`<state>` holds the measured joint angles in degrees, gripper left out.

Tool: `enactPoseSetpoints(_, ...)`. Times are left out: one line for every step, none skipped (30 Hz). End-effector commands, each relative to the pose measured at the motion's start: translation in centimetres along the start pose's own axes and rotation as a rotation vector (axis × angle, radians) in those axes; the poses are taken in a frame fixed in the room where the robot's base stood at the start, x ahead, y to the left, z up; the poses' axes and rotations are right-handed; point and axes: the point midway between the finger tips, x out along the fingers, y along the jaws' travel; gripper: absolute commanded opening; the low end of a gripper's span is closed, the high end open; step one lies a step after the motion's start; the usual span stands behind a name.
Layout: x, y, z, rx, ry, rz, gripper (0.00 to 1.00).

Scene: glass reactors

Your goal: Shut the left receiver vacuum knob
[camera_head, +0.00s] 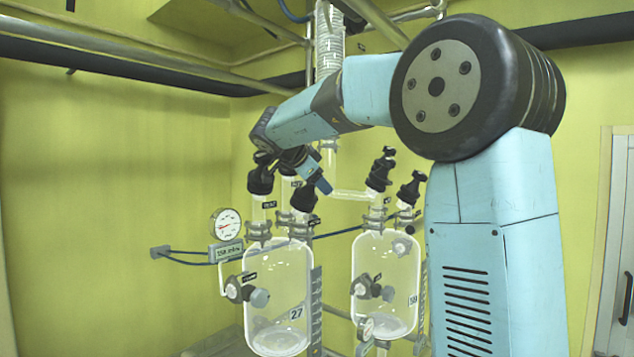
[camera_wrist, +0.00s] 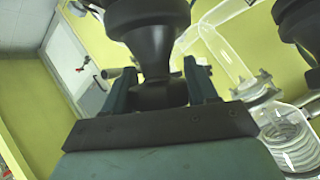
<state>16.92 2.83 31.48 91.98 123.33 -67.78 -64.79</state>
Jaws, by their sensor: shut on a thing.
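The left receiver (camera_head: 275,285) is a clear glass vessel marked 27, with several black knobs on its top necks. One black knob (camera_head: 261,178) is at the left and another (camera_head: 304,198) is at the right. In the wrist view, my gripper (camera_wrist: 160,78) is shut on a black knob (camera_wrist: 148,35), one finger on each side of its narrowed part. In the head view, my gripper is among the left receiver's knobs and its fingers are mostly hidden. The labels are too small to tell which knob is the vacuum one.
A second glass receiver (camera_head: 385,280) stands to the right with its own black knobs (camera_head: 380,170). A round gauge (camera_head: 225,223) is close at the left of the left receiver. Another black knob (camera_wrist: 302,25) is close to my gripper's right. Pipes (camera_head: 140,65) run overhead.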

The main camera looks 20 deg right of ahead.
Motion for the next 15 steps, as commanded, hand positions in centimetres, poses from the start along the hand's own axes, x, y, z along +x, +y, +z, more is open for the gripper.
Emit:
enactPoseSetpoints(0.18,0.08,-0.08,0.007,0.001,0.013,0.27)
enactPoseSetpoints(0.2,0.12,-0.09,0.01,0.002,0.019,0.27)
enactPoseSetpoints(0.22,0.14,-0.09,0.013,0.002,0.024,0.27)
enactPoseSetpoints(0.23,0.14,-0.09,0.014,0.002,0.027,0.27)
enactPoseSetpoints(0.23,0.15,-0.09,0.016,0.002,0.03,0.27)
enactPoseSetpoints(0.23,0.16,-0.09,0.017,0.002,0.033,0.27)
enactPoseSetpoints(0.23,0.16,-0.09,0.018,0.002,0.034,0.27)
enactPoseSetpoints(0.23,0.17,-0.1,0.019,0.002,0.035,0.27)
enactPoseSetpoints(0.23,0.18,-0.1,0.019,0.002,0.036,0.27)
enactPoseSetpoints(0.23,0.18,-0.11,0.019,0.002,0.036,0.27)
enactPoseSetpoints(0.23,0.18,-0.11,0.019,0.003,0.036,0.27)
enactPoseSetpoints(0.23,0.19,-0.12,0.019,0.003,0.037,0.27)
enactPoseSetpoints(0.23,0.19,-0.12,0.019,0.003,0.036,0.27)
enactPoseSetpoints(0.23,0.19,-0.12,0.019,0.003,0.036,0.27)
enactPoseSetpoints(0.24,0.19,-0.12,0.019,0.003,0.036,0.27)
